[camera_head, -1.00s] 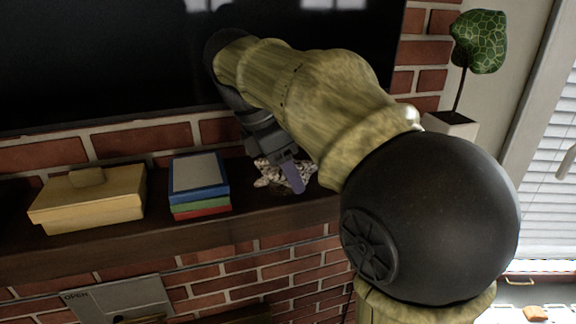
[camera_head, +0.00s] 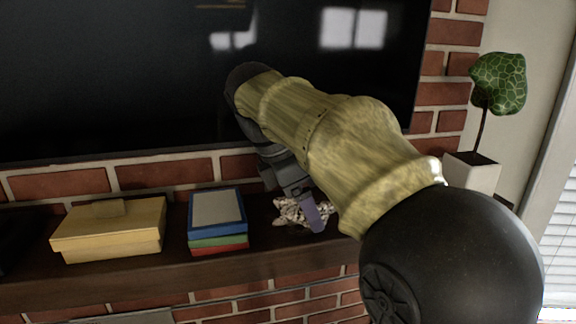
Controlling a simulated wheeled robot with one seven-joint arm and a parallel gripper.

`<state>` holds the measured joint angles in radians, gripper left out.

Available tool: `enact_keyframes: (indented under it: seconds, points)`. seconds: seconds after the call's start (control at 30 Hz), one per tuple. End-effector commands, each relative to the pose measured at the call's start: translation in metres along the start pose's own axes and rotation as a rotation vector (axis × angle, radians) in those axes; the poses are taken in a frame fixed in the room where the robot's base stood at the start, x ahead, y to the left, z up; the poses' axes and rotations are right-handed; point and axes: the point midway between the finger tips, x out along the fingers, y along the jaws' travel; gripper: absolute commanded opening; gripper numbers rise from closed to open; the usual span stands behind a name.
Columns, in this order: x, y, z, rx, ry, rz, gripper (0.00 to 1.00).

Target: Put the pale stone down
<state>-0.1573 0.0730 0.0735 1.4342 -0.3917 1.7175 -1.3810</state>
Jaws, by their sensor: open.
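A pale, mottled stone-like object (camera_head: 290,211) rests on the dark mantel shelf (camera_head: 130,281), right of a stack of books. I take it to be the pale stone. My gripper (camera_head: 312,214) is at the shelf, pointing down, with one purplish finger showing in front of the pale object. The other finger is hidden. The gripper is open. My arm covers the shelf to the right of the object, and part of the object is hidden behind the gripper.
A yellow lidded box (camera_head: 108,230) and stacked blue, green and red books (camera_head: 217,222) stand left on the shelf. A large dark screen (camera_head: 120,80) hangs above, close behind my arm. A potted plant (camera_head: 470,173) stands right. Brick wall surrounds the shelf.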

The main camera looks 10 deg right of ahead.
Motion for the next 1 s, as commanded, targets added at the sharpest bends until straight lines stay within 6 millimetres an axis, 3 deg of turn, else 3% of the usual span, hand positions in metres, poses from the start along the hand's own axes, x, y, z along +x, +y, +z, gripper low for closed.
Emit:
enact_keyframes:
  seconds: [0.7, 1.0]
  points:
    - [-0.096, 0.0, 0.002, -0.003, 0.0, 0.0, 0.75]
    - [-0.108, 0.0, 0.0, -0.001, 0.0, 0.0, 0.75]
